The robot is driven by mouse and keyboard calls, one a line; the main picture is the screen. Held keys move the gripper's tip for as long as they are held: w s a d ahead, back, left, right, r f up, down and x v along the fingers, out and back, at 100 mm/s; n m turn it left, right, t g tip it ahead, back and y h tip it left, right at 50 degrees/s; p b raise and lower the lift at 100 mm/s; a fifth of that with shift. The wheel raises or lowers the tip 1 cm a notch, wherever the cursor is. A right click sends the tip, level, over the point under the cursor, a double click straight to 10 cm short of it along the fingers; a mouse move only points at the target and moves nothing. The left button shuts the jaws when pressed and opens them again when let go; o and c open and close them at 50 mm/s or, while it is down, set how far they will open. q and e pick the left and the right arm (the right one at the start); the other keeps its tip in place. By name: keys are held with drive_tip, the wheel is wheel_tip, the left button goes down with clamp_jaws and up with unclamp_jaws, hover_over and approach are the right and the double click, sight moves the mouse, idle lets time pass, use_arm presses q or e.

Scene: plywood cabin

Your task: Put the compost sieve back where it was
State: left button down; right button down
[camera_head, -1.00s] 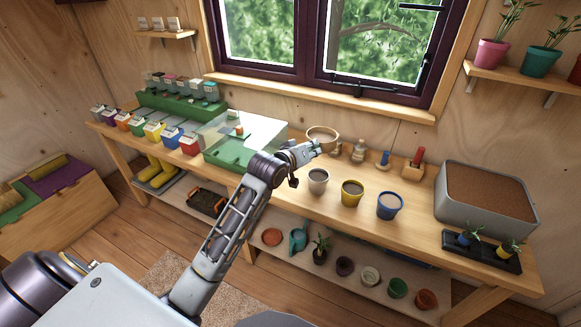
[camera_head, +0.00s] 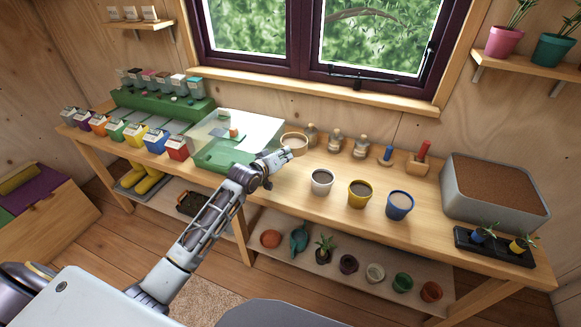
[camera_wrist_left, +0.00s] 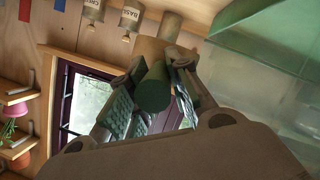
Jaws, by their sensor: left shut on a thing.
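The compost sieve (camera_head: 294,150) is a round, pale wooden ring with a green handle. In the head view it is just right of the clear-covered green tray, in front of the small bottles. My left gripper (camera_head: 283,156) is at the ring's near left side. In the left wrist view my left gripper (camera_wrist_left: 155,100) is shut on the sieve's green handle (camera_wrist_left: 153,88), with the tan ring (camera_wrist_left: 150,48) beyond it, partly hidden. I cannot tell whether the sieve touches the bench. My right gripper is not in view.
The clear-covered green tray (camera_head: 215,157) is close left of the sieve. Small bottles (camera_head: 335,144) stand behind. A soil bin (camera_head: 480,205) is at the far right.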

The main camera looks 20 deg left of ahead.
use_arm(q)
drive_tip(key=shift+s+d, duration=0.2)
drive_tip(key=shift+w+a+f, duration=0.1)
drive_tip(key=shift+f, duration=3.05)
drive_tip(key=shift+f, duration=1.85)
drive_tip(key=c, duration=1.3)
unclamp_jaws()
drive_tip(key=shift+f, duration=0.15)
